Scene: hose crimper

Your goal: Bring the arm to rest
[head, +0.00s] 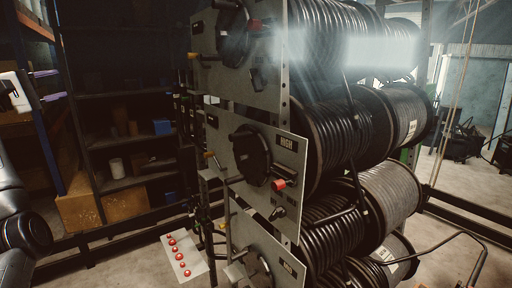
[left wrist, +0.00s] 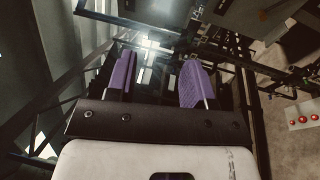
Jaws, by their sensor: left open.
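My left gripper (head: 51,85) is at the left edge of the head view, with two purple fingers spread apart. It also shows in the left wrist view (left wrist: 158,80), open, with nothing between the fingers. It is in front of the dark shelves and well to the left of the hose reel rack (head: 270,160), touching nothing that I can see. My right gripper is not in view.
The rack carries large reels of black hose (head: 335,130) and panels with cranks and a red knob (head: 279,184). A plate with several red buttons (head: 182,258) stands low at its left. Dark shelves (head: 125,110) hold boxes behind.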

